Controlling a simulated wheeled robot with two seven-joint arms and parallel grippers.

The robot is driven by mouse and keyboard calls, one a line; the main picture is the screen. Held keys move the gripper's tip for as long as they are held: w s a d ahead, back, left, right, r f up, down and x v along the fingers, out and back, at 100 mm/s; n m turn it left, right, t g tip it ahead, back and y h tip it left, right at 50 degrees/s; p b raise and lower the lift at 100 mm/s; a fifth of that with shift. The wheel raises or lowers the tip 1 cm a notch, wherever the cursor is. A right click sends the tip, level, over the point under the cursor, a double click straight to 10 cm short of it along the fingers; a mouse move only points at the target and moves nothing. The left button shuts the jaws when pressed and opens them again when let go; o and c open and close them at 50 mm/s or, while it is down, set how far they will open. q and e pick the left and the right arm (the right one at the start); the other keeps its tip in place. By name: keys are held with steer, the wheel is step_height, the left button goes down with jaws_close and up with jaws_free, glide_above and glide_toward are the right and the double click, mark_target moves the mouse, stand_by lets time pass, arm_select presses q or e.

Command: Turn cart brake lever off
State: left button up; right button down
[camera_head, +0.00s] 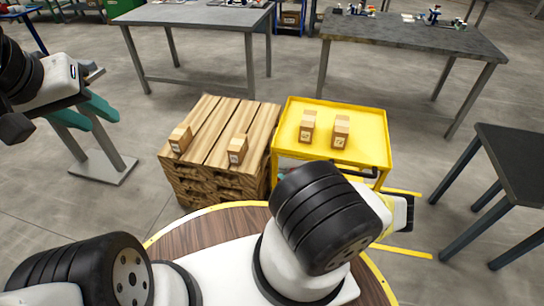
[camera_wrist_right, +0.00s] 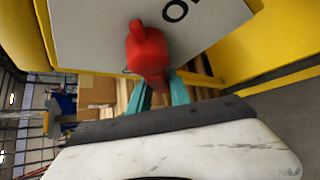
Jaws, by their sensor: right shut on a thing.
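The red brake lever (camera_wrist_right: 147,50) sits on a white panel (camera_wrist_right: 88,30) of the yellow cart in the right wrist view. Part of a dark letter shows on the panel above it. My right gripper (camera_wrist_right: 158,84) has its teal fingers on both sides of the lever's lower end and is shut on it. In the head view the yellow cart (camera_head: 293,128) stands right of centre; my right arm covers its near side and the lever is hidden there. My left gripper (camera_head: 92,116) is at the far left, its teal fingers apart and empty.
Two small boxes (camera_head: 308,126) stand on the cart. A wooden pallet stack (camera_head: 205,135) with two boxes is beside it on the left. Grey tables (camera_head: 410,32) stand behind, and a dark table (camera_head: 515,155) stands at the right.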

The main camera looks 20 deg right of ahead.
steer(key=c, duration=1.2)
jaws_free()
steer(key=shift+a, duration=0.1)
steer(key=v, duration=0.7)
steer(key=shift+s+r, duration=0.25)
steer(key=shift+s, duration=0.1)
